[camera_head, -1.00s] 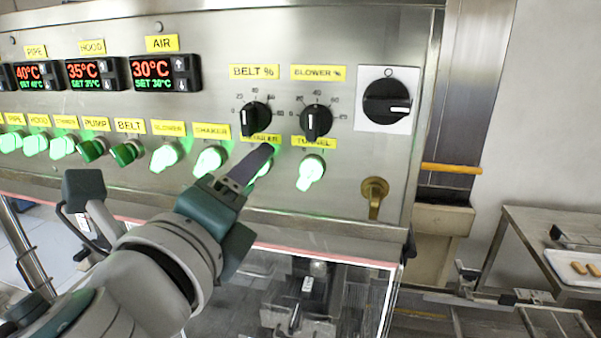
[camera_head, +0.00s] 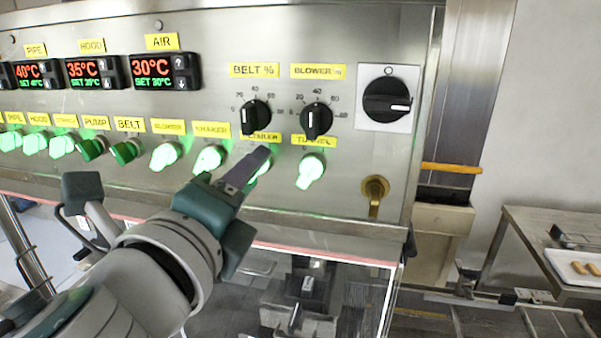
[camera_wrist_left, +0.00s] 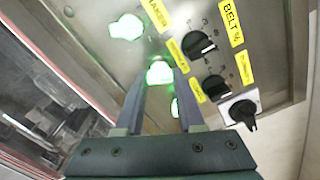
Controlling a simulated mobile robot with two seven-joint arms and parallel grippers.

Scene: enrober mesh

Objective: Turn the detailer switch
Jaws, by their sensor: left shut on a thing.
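The detailer switch is a green-lit knob (camera_head: 262,168) in the lower row of the panel, under a yellow label partly hidden in the head view. My left gripper (camera_head: 262,154) reaches it from the lower left and covers much of it. In the left wrist view the lit detailer knob (camera_wrist_left: 160,72) sits between the tips of the two fingers (camera_wrist_left: 158,82). The left gripper is shut on this knob. The knob's exact angle is hard to read behind the fingers. My right gripper is not in view.
The lit shaker knob (camera_head: 209,158) is close on the left and the lit tunnel knob (camera_head: 311,171) on the right. Black belt (camera_head: 255,117) and blower (camera_head: 316,121) dials sit just above. A brass handle (camera_head: 375,194) sticks out at lower right.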

